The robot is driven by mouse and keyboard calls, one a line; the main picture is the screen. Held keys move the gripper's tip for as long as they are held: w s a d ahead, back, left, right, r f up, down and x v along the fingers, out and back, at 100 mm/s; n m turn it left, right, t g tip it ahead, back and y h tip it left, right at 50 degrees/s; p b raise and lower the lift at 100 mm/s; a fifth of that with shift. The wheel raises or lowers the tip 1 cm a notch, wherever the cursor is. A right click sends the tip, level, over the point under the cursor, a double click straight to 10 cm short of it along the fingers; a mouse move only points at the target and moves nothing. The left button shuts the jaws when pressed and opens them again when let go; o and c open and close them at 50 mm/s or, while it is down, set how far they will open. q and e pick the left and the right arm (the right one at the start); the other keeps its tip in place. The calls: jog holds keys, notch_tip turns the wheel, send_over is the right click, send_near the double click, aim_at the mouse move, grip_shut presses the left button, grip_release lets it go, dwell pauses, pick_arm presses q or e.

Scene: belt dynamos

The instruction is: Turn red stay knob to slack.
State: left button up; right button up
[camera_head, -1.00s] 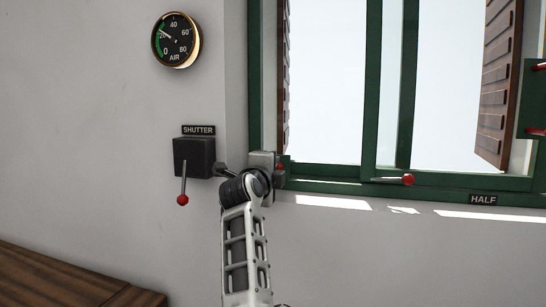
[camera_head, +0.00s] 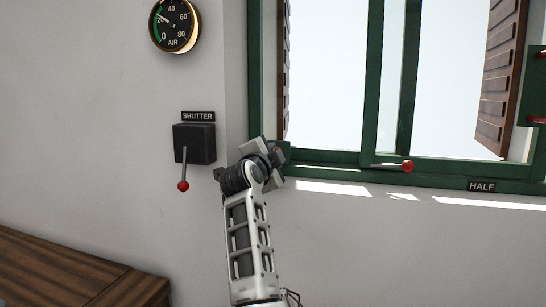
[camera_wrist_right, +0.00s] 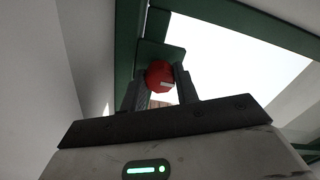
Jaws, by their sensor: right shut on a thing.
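The red stay knob (camera_wrist_right: 160,76) shows in the right wrist view between my right gripper's two fingers, against a green plate (camera_wrist_right: 160,53) at the window frame. My right gripper (camera_wrist_right: 160,88) is shut on it. In the head view, my right gripper (camera_head: 278,155) is at the lower left corner of the green window frame, with its wrist tilted. The gripper mostly hides the knob there. My left gripper is not in view.
A black shutter box (camera_head: 194,143) with a red-tipped lever (camera_head: 183,185) is on the wall left of my arm. A red-knobbed handle (camera_head: 407,166) is on the sill rail. A gauge (camera_head: 174,25) hangs above. A wooden surface (camera_head: 70,270) is at lower left.

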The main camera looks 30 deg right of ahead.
jog(key=o, duration=1)
jog(key=b+v, duration=0.1)
jog(key=v, duration=0.6)
jog(key=shift+s+a+b, duration=0.15)
jog(key=shift+a+b, duration=0.1)
jog(key=shift+b, duration=0.15)
